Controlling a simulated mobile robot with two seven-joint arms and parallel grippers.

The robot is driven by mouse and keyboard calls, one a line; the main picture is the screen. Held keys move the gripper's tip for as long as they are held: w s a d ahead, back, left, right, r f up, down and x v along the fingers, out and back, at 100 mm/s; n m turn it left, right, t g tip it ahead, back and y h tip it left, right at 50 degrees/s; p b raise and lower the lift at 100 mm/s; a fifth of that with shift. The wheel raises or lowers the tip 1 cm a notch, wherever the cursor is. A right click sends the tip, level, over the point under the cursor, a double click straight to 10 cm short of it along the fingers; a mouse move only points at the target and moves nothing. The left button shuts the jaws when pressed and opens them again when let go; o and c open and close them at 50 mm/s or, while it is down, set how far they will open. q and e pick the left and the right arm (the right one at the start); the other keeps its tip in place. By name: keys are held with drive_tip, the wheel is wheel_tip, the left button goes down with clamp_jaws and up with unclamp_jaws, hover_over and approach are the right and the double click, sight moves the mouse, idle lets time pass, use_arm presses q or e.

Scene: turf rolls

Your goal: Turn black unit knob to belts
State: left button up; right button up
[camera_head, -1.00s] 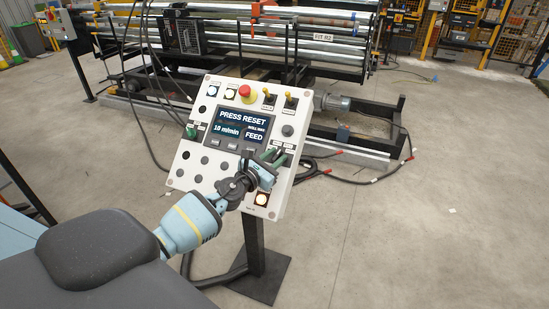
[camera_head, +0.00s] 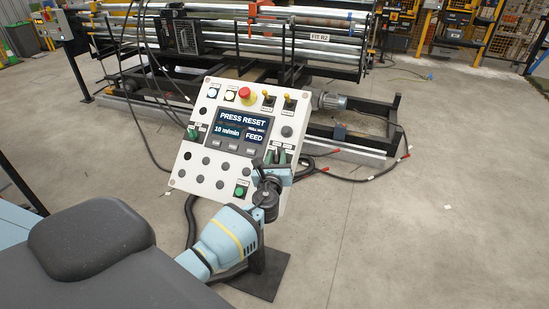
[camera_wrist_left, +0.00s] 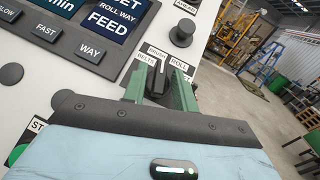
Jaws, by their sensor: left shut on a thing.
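The black unit knob (camera_wrist_left: 157,84) sits on the sloped white control panel (camera_head: 212,102). In the left wrist view it stands between the two green fingers of my left gripper (camera_wrist_left: 158,72), which is shut on it. Labels BELTS, BRUSH and ROLL lie around the knob, left to right. The knob's pointer seems to face up the panel, but I cannot tell its exact setting. In the head view my left gripper (camera_head: 277,158) reaches the panel's lower right and hides the knob. My right gripper is not in view.
The display (camera_head: 240,130) reads PRESS RESET, 10 m/min and FEED. Another black knob (camera_wrist_left: 182,33) is just above the gripper. A red button (camera_head: 246,95), toggle switches (camera_head: 268,98) and a green button (camera_head: 241,190) are nearby.

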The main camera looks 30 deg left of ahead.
use_arm(q)
drive_tip(key=n+g+y, duration=0.1)
drive_tip(key=n, duration=0.1)
drive_tip(key=n+g+y, duration=0.1)
drive_tip(key=n+g, duration=0.1)
drive_tip(key=n, duration=0.1)
drive_tip(key=n+g+y, duration=0.1)
drive_tip(key=n+y, duration=0.1)
drive_tip(key=shift+w+d+g, duration=0.15)
drive_tip(key=shift+d+g, duration=0.15)
drive_tip(key=shift+g, duration=0.1)
drive_tip(key=shift+n+g+y+b, duration=0.45)
drive_tip(key=shift+n+g, duration=1.15)
drive_tip(key=shift+n, duration=0.4)
drive_tip(key=shift+r+n, duration=0.1)
drive_tip(key=shift+n, duration=0.2)
drive_tip(key=o, duration=0.6)
drive_tip(key=shift+w, duration=0.1)
drive_tip(key=shift+o, duration=0.2)
drive_tip(key=v, duration=0.8)
drive_tip(key=shift+p, duration=0.45)
drive_tip(key=shift+w, duration=0.1)
